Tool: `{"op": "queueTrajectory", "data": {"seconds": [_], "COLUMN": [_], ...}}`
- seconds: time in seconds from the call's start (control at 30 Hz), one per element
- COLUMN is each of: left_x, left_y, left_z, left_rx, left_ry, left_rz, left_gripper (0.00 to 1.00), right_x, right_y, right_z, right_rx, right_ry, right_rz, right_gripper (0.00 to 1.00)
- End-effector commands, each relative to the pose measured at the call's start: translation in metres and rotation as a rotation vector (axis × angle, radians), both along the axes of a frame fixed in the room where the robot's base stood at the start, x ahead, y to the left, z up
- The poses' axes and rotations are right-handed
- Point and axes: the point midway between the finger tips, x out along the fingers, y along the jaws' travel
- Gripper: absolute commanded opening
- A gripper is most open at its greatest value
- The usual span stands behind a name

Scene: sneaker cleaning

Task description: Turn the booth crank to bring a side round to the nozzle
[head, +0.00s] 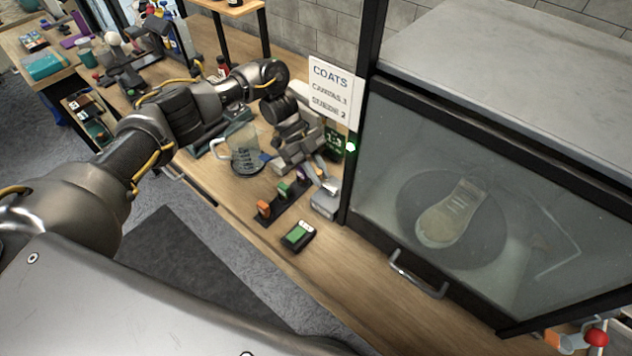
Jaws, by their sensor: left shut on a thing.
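The booth (490,110) stands at the right with a glass front. Through the glass a pale shoe (452,215) lies on a round dark turntable (490,235), seen hazily. A red knob (597,337), apparently on the booth crank, shows at the bottom right corner; most of the crank is out of frame. My left gripper (322,183) is beside the booth's left post, shut on a small grey fitting (326,203) low on the bench. The exact grip is hard to make out. My right gripper is out of view.
A rack with orange, green and purple items (284,192) and a small green-topped box (298,236) are near my left gripper. A clear jug (245,152) stands left of it. A COATS sign (333,90) hangs by the post. The front bench below the booth handle (418,277) is clear.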

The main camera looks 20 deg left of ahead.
Motion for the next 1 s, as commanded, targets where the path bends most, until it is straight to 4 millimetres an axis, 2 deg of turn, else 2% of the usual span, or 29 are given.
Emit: {"op": "queueTrajectory", "data": {"seconds": [0.03,0.23,0.77,0.8,0.93,1.0], "left_x": [0.002,0.003,0.003,0.003,0.003,0.003], "left_y": [-0.001,-0.002,-0.003,-0.003,-0.003,-0.003], "left_z": [-0.004,-0.002,-0.001,-0.001,-0.001,-0.001], "left_rx": [0.003,0.002,-0.001,-0.001,-0.001,-0.001], "left_ry": [-0.002,0.001,0.003,0.002,0.002,0.001], "left_rz": [-0.018,-0.068,-0.088,-0.088,-0.088,-0.087], "left_gripper": [0.0,0.0,0.0,0.23,0.4,0.41], "right_x": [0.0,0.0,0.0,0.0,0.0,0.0], "right_y": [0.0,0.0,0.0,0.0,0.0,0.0], "right_z": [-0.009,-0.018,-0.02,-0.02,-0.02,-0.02], "right_rx": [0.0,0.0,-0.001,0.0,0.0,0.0], "right_ry": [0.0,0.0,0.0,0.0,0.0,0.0], "right_rz": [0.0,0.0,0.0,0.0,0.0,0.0], "right_gripper": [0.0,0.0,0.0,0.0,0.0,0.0]}}
